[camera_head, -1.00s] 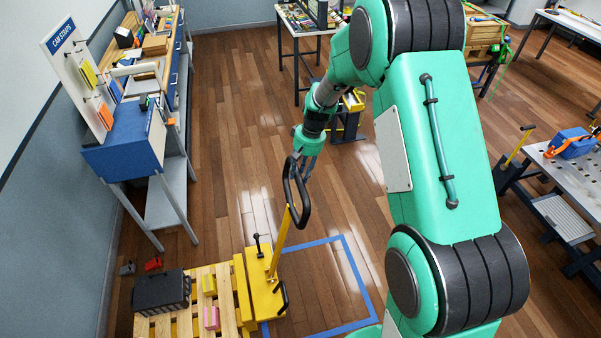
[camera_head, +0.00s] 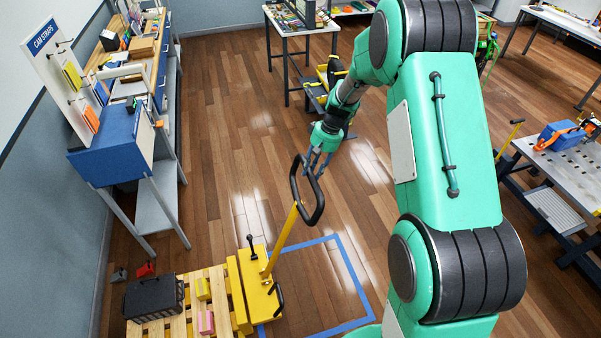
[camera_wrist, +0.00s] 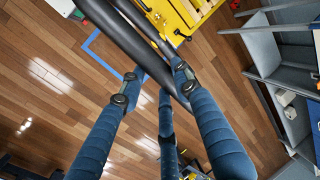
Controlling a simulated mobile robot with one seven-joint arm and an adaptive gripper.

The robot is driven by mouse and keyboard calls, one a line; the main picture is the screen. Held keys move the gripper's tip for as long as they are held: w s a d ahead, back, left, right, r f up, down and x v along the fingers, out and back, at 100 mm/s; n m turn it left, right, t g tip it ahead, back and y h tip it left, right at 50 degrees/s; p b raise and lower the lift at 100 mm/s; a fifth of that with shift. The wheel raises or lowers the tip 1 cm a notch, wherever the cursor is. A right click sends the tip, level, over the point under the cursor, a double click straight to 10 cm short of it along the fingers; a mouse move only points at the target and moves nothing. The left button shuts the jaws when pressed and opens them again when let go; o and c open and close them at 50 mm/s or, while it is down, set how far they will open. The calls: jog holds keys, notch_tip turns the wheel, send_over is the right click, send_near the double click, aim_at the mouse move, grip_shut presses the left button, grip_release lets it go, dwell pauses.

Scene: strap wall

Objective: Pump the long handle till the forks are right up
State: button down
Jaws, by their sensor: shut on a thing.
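The long yellow handle (camera_head: 284,240) rises from the yellow pallet truck body (camera_head: 259,289) and leans up to the right. It ends in a black loop grip (camera_head: 296,185). My gripper (camera_head: 316,168) is shut on the upper right part of the loop. In the wrist view my blue fingers (camera_wrist: 150,85) close around the black bar of the loop (camera_wrist: 128,38). The forks are hidden under the wooden pallet (camera_head: 213,282), so their height cannot be told.
A black crate (camera_head: 153,298), a yellow box and a pink box (camera_head: 205,322) sit on the pallet. Blue tape (camera_head: 348,262) marks the floor right of the truck. A blue workbench (camera_head: 108,155) stands at left, a perforated metal table (camera_head: 575,170) at right. The middle floor is clear.

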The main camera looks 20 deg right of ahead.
jog(key=d+f+y+b, duration=0.2)
jog(key=d+f+b, duration=0.2)
jog(key=d+f, duration=0.6)
jog(key=d+f+y+b, duration=0.2)
jog(key=d+f+b, duration=0.35)
jog(key=d, duration=0.85)
jog(key=d+f+y+b, duration=0.2)
jog(key=d+f+b, duration=0.2)
jog(key=d+f, duration=0.55)
jog(key=d+f+b, duration=0.8)
jog(key=d+f, duration=0.3)
jog(key=f, duration=0.3)
jog(key=shift+s+d+b, duration=0.25)
jog(key=shift+d+b, duration=0.1)
jog(key=shift+b, duration=0.05)
jog(key=c, duration=1.4)
grip_release()
jog(key=shift+f, duration=0.1)
jog(key=shift+o, duration=0.7)
jog(key=shift+w+d, duration=0.1)
jog(key=shift+w+d+r, duration=0.1)
jog(key=shift+r, duration=0.25)
